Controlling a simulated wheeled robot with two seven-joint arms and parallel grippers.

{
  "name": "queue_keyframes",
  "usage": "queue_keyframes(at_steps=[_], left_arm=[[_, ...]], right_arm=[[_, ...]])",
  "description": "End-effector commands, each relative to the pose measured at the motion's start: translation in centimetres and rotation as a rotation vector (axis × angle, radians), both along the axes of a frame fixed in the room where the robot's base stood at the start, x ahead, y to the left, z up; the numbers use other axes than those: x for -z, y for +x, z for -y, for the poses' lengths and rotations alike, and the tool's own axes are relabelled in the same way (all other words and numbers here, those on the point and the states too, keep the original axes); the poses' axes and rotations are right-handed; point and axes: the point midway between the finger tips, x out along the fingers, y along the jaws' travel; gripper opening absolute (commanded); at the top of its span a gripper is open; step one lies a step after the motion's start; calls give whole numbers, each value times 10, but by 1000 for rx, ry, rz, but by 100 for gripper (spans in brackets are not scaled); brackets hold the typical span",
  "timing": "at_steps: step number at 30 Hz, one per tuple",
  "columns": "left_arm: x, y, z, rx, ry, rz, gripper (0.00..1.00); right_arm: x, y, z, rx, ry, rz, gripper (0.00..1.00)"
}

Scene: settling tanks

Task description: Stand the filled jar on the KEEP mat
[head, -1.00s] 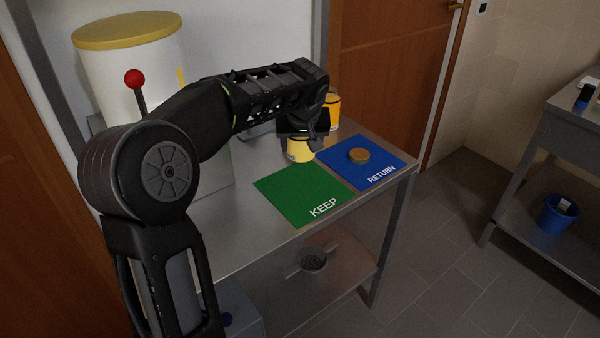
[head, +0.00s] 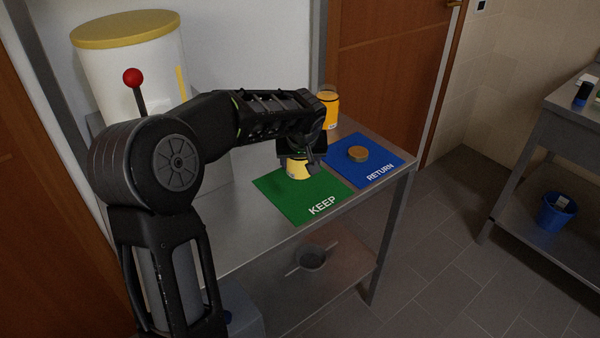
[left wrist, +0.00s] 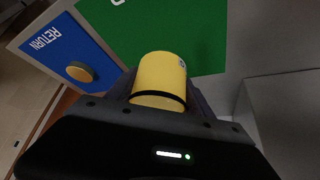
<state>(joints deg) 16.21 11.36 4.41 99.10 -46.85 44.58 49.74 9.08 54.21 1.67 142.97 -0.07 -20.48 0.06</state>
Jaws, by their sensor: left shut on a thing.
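A yellow jar (head: 296,169) is held in my left gripper (head: 302,164). Its bottom shows over the back part of the green KEEP mat (head: 297,205); I cannot tell whether it touches. In the left wrist view the jar (left wrist: 160,77) looks pale yellow with a dark band, held between the fingers of my left gripper (left wrist: 160,100), with the KEEP mat (left wrist: 190,30) beyond it. The jar's upper part is hidden by the gripper in the head view. My right gripper is not in view.
A blue RETURN mat (head: 375,172) with a round brown-yellow lid (head: 358,153) on it lies to the right. A second jar with orange contents (head: 328,110) stands at the back of the steel table (head: 250,225). A large white tank (head: 130,75) and red-knobbed lever (head: 133,77) are at left.

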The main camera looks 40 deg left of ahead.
Motion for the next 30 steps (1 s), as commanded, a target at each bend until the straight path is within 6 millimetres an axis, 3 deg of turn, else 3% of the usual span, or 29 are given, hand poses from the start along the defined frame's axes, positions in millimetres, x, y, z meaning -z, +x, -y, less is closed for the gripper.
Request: queue_keyframes(at_steps=[5, 13, 26, 27, 30], left_arm=[[2, 0, 0, 0, 0, 0, 5], [35, 0, 0, 1, -1, -2, 5], [41, 0, 0, 0, 0, 1, 5], [40, 0, 0, 0, -1, 1, 62], [40, 0, 0, 0, -1, 1, 70]], right_arm=[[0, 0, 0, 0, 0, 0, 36], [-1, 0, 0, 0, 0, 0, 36], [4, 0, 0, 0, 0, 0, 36], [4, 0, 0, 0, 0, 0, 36], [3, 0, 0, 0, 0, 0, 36]])
